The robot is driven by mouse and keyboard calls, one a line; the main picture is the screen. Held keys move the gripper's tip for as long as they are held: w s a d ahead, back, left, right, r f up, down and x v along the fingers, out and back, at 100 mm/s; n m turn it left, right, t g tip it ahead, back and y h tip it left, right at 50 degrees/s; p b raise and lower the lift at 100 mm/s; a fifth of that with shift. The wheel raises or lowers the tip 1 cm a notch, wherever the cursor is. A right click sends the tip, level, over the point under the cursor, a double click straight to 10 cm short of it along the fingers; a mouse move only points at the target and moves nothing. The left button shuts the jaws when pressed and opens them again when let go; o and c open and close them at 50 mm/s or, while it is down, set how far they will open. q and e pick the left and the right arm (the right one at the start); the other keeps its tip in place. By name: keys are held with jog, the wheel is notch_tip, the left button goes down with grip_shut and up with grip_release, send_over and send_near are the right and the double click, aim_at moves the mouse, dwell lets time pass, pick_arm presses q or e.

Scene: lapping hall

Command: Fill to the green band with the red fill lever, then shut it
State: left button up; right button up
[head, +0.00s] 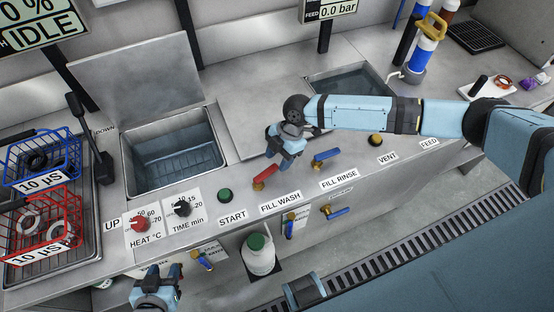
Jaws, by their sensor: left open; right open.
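The red fill lever (264,178) sits on the counter front above the FILL WASH label (281,202), slanting up to the right. My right gripper (278,162) is open and empty, pointing down just above and to the right of the lever. I cannot tell whether it touches the lever. The open wash tank (218,161) is to the left, its lid (140,75) raised behind it. I cannot make out a green band in the tank. My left gripper (160,275) is open and empty, low in front of the counter.
A blue lever (327,156) stands above FILL RINSE, with the rinse tank (350,83) behind. HEAT and TIME knobs (182,208) and a green START button (225,195) line the front edge. Blue and red baskets (38,222) stand left. A display (40,22) reads IDLE.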

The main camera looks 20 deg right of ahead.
jog(key=shift+x, duration=0.85)
pick_arm(q)
jog(key=shift+w+r, duration=0.1)
jog(key=shift+r, duration=0.1)
pick_arm(e)
jog(key=shift+c, duration=0.5)
